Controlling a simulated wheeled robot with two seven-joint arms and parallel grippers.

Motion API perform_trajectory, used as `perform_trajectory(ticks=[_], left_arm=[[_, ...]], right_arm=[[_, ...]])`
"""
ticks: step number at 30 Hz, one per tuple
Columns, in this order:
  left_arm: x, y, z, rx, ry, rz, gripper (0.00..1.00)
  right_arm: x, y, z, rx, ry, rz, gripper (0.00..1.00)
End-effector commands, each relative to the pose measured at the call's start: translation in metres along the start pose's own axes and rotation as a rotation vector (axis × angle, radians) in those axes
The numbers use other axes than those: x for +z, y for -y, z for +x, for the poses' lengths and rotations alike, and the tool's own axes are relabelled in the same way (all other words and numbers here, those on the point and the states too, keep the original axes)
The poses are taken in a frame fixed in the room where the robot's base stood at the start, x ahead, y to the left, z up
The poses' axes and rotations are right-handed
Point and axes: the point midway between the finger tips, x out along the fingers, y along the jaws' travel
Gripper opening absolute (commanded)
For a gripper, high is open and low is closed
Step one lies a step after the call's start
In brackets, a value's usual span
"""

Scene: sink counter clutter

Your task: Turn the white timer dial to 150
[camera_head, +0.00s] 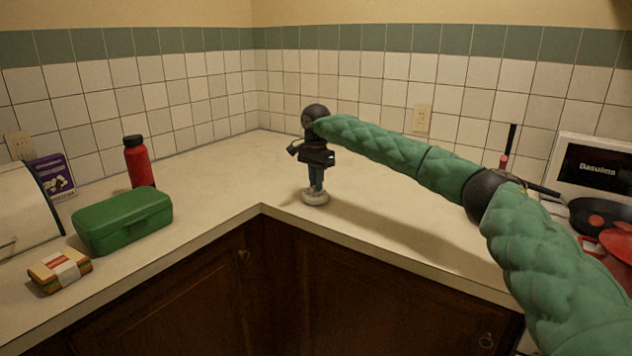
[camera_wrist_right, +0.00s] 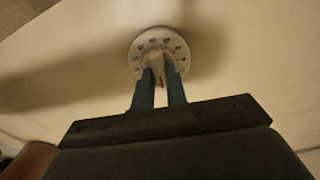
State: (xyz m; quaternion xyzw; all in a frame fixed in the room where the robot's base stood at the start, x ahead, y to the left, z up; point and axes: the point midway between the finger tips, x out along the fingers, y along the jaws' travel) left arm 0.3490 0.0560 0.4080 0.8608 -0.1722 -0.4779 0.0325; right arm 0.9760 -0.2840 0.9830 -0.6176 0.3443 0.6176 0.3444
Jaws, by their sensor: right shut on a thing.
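The white timer dial (camera_head: 315,197) sits on the counter near the inner corner. In the right wrist view the dial (camera_wrist_right: 177,47) shows dark marks around its rim, too small to read. A raised grip (camera_wrist_right: 155,62) stands at its middle, with a small red mark near it. My right gripper (camera_head: 316,188) points straight down over the dial. Its two blue fingers are shut on the dial's raised grip, as the right wrist view shows (camera_wrist_right: 158,76). The fingers hide part of the dial's face. My left gripper is not in view.
A green lunch box (camera_head: 124,220), a red bottle (camera_head: 139,163), a wrapped sandwich (camera_head: 60,270) and a purple package (camera_head: 52,178) stand on the left. A dark pan (camera_head: 597,214) and a red pot (camera_head: 622,246) are at the right. The counter around the dial is clear.

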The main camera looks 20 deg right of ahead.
Motion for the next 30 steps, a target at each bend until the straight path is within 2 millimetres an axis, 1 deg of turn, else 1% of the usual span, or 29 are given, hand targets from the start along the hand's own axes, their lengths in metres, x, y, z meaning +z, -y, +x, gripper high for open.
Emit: perform_trajectory(ticks=[5, 11, 17, 21, 30], left_arm=[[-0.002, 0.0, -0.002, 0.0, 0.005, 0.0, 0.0], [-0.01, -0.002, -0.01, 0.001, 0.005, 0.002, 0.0], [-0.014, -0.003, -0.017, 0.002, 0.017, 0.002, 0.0], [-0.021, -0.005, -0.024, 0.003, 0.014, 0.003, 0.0], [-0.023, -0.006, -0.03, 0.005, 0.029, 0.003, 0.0]], right_arm=[[0.0, 0.0, 0.0, 0.001, 0.0, 0.061, 0.0], [0.0, -0.001, 0.0, 0.001, 0.0, 0.201, 0.0], [0.0, -0.001, 0.0, 0.001, 0.0, 0.386, 0.0], [0.001, -0.002, 0.001, 0.001, 0.0, 0.519, 0.0], [0.001, -0.003, 0.001, 0.001, -0.001, 0.804, 0.0]])
